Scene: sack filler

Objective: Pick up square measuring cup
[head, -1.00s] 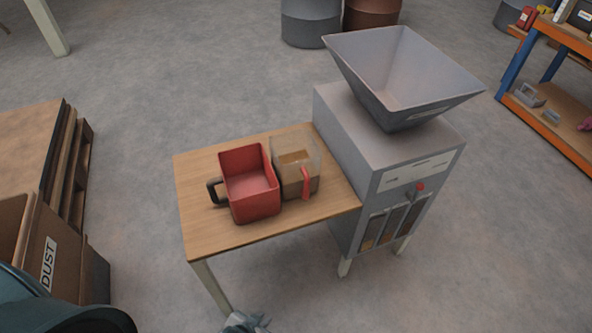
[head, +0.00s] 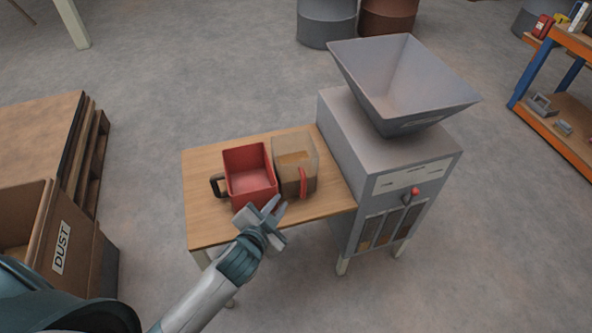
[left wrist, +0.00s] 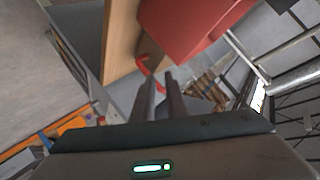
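The clear square measuring cup (head: 296,160) has a red handle (head: 303,184) and brown contents. It stands upright on the wooden table (head: 203,220), close beside a red square container (head: 248,172) with a black handle. The right gripper is out of view.
A grey machine with a large hopper (head: 400,90) stands directly right of the table. A cardboard box marked DUST (head: 62,250) and a wooden pallet stack (head: 45,140) are at left. A shelf (head: 545,105) stands at far right. Bare floor lies in front.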

